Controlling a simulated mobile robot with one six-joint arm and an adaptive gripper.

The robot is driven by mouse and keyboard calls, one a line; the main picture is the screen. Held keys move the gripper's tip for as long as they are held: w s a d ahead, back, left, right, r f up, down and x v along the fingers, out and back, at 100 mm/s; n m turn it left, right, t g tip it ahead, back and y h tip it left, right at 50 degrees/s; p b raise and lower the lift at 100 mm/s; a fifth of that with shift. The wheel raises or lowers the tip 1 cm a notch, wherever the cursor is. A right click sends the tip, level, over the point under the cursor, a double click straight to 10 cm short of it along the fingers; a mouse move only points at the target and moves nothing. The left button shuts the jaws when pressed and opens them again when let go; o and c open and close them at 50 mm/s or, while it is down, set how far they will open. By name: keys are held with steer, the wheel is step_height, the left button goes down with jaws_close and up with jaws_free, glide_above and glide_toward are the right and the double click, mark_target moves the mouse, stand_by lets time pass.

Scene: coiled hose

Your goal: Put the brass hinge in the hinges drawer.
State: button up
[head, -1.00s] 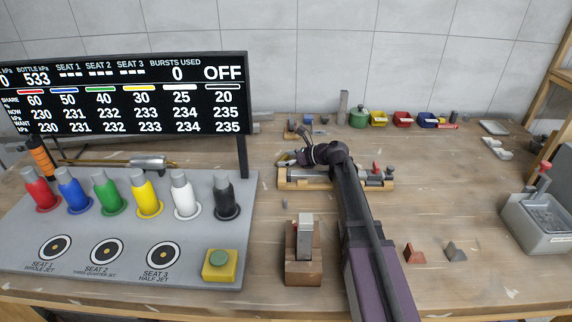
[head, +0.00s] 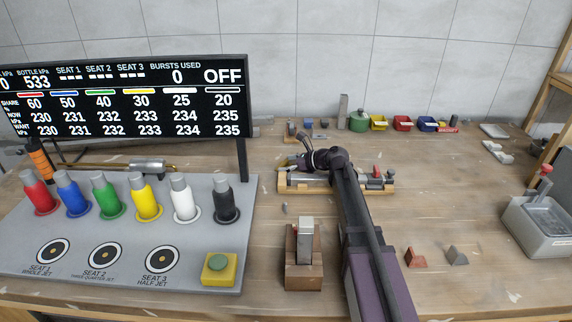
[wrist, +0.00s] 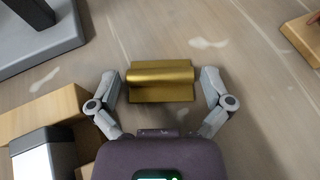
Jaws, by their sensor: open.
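The brass hinge (wrist: 160,81) lies on the wooden surface in the wrist view, gold-coloured, with its barrel running left to right. My gripper (wrist: 160,78) is open, with one finger at each side of the hinge and a gap visible on both sides. It is not gripping the hinge. In the head view my arm reaches over the bench and its dark wrist hides much of the area around the gripper; I cannot make out the hinge clearly there. No drawer marked for hinges can be identified in either view.
A wooden block with a grey top (wrist: 45,150) stands close to my left finger in the wrist view. A grey base (wrist: 60,40) is at its upper left. In the head view, a bottle console (head: 120,230) fills the left, small bins (head: 402,123) line the back, and a grey bin (head: 540,230) stands right.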

steer(key=shift+r, duration=0.15)
steer(key=shift+s+d+r+p, duration=0.1)
steer(key=shift+d+r+p, duration=0.05)
steer(key=shift+d+p, duration=0.15)
steer(key=p+v, duration=0.4)
steer(key=v, duration=0.7)
steer(key=shift+d, duration=0.15)
